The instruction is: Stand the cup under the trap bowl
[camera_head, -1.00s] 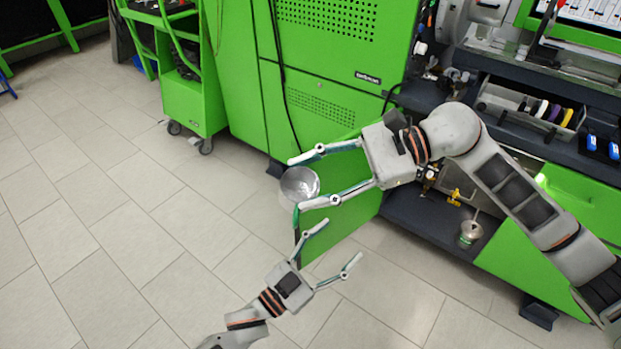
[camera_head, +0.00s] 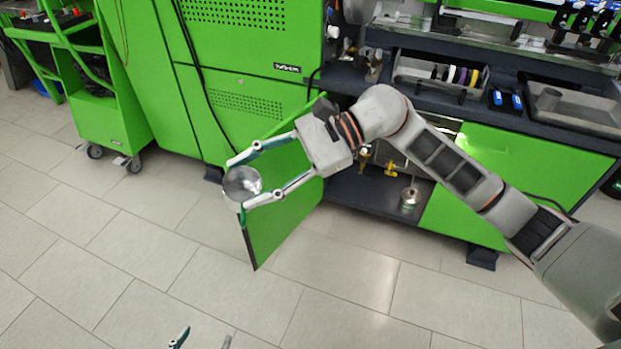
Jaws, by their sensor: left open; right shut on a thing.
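A grey, see-through-looking cup (camera_head: 242,184) is held between the two long fingers of my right gripper (camera_head: 240,186), in front of the open green cabinet door. Its round opening shows from above. A small bowl-like part with a metal top (camera_head: 408,202), which looks like the trap bowl, is low inside the open cabinet, to the right of the cup and well apart from it. I cannot tell whether it hangs or rests on the cabinet floor. My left gripper (camera_head: 203,340) shows only its two separated fingertips at the bottom edge, with nothing visible between them.
The open green door (camera_head: 278,215) stands out from the cabinet, beside and below my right gripper. A yellow valve handle (camera_head: 391,170) sits in the cabinet near the bowl. A green cart (camera_head: 105,100) stands at left. The tiled floor in front is clear.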

